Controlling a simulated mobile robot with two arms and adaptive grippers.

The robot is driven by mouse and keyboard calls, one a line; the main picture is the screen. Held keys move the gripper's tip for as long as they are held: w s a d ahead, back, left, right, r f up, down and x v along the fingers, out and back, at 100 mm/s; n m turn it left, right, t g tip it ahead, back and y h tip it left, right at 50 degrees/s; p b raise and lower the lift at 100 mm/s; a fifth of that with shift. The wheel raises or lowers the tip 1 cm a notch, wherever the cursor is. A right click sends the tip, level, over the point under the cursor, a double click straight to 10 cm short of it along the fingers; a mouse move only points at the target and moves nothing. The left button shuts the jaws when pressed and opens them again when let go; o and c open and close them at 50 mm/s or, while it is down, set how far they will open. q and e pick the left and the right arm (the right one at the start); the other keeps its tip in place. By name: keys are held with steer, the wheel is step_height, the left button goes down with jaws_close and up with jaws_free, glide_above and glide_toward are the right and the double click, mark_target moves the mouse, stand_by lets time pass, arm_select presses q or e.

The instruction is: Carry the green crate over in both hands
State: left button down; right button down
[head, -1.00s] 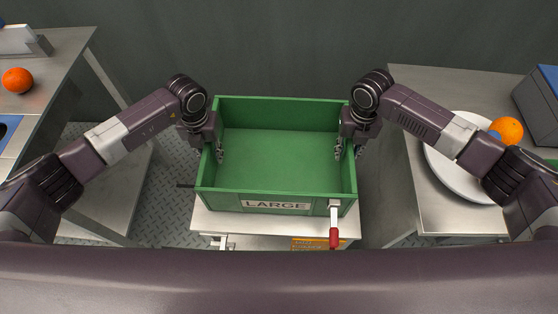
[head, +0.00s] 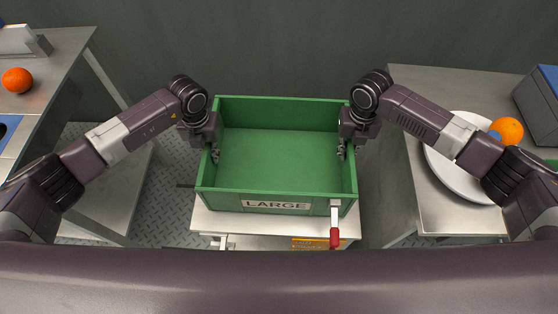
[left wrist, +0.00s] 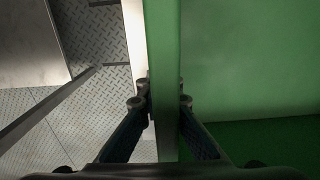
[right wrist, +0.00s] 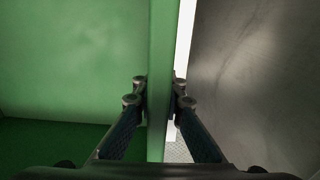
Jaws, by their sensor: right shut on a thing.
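The green crate (head: 276,195) is open-topped and empty, with a LARGE label on its front. It sits level on a small stand. My left gripper (head: 211,152) straddles the crate's left wall from above. In the left wrist view, its fingers (left wrist: 163,103) press on both sides of the wall (left wrist: 163,60). My right gripper (head: 347,150) is shut on the right wall. In the right wrist view, its fingers (right wrist: 160,103) hold that wall (right wrist: 161,50) between them.
The white stand (head: 215,223) has a red-handled lever (head: 334,237) in front of the crate. A metal table at right holds a plate (head: 455,180), an orange (head: 508,130) and a grey box (head: 540,100). Floor shows between.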

arm_select(q)
steer(key=shift+w+a+r, duration=0.1)
steer(key=shift+a+r, duration=0.1)
steer(key=shift+a, duration=0.1)
arm_select(e)
steer(key=shift+w+d+r, duration=0.1)
steer(key=shift+d+r, duration=0.1)
steer(key=shift+d, duration=0.1)
